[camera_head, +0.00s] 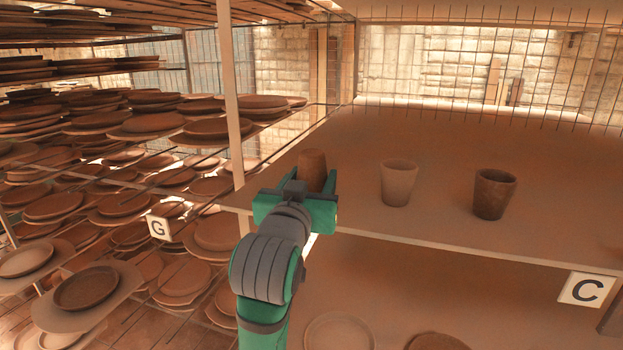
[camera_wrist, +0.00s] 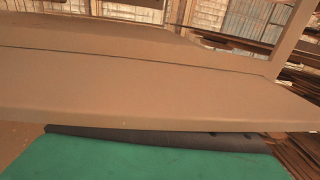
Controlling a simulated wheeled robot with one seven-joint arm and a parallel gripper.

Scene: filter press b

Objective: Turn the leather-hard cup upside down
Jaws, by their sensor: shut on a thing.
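A mid-brown cup (camera_head: 312,168) is at the left front corner of the upper shelf board in the head view. Its narrower closed end seems to point up, so it looks upside down. My gripper (camera_head: 297,196) is shut on it from the front. The jaws hide its lower part, so I cannot tell whether it touches the board. A pale cup (camera_head: 398,184) and a darker brown cup (camera_head: 494,195) stand mouth up to the right, apart from my gripper. The wrist view shows green and dark gripper parts (camera_wrist: 150,150) but no cup.
The shelf board (camera_head: 440,239) is clear behind and between the cups; its edge carries a sign C (camera_head: 587,289). A metal upright (camera_head: 230,95) stands close left of my gripper. Racks of stacked plates (camera_head: 150,124) fill the left, with a sign G (camera_head: 159,228).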

